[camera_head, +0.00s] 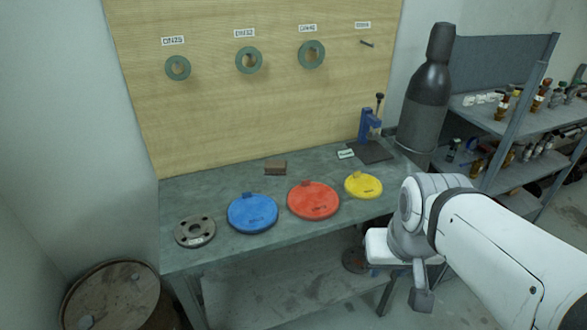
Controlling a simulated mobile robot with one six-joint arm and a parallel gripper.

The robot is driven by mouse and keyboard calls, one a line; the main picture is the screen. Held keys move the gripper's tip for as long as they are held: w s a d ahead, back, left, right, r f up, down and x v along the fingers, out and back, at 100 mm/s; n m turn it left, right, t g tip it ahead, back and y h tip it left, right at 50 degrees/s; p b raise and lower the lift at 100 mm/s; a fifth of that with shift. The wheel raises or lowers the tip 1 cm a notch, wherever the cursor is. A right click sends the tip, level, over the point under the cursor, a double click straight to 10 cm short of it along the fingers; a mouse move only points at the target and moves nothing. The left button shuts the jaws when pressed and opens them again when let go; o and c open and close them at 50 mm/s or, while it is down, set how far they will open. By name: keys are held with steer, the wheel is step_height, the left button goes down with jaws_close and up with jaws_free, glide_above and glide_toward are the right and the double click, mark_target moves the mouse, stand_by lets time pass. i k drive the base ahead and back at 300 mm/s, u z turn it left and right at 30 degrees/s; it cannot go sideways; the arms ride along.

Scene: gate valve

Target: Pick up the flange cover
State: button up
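Three round covers lie flat in a row on the grey workbench (245,265): a blue one (252,213), a red one (313,201) and a smaller yellow one (363,186). Each has a small raised tab at its back edge and small dark lettering. A grey metal flange (195,231) with bolt holes lies to the left of the blue cover. The picture does not show which one is the task's flange cover. My white arm comes in from the lower right. Its end is right of and below the yellow cover, apart from all covers. I cannot make out gripper fingers.
Green ring gaskets (249,60) hang on the wooden board behind the bench. A brown block (275,168) and a blue press-like tool (370,128) stand at the bench's back. A rusty barrel (120,295) is lower left.

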mark_target(308, 201)
steer(key=u, duration=0.65)
steer(key=i, duration=1)
steer(key=u, duration=0.05)
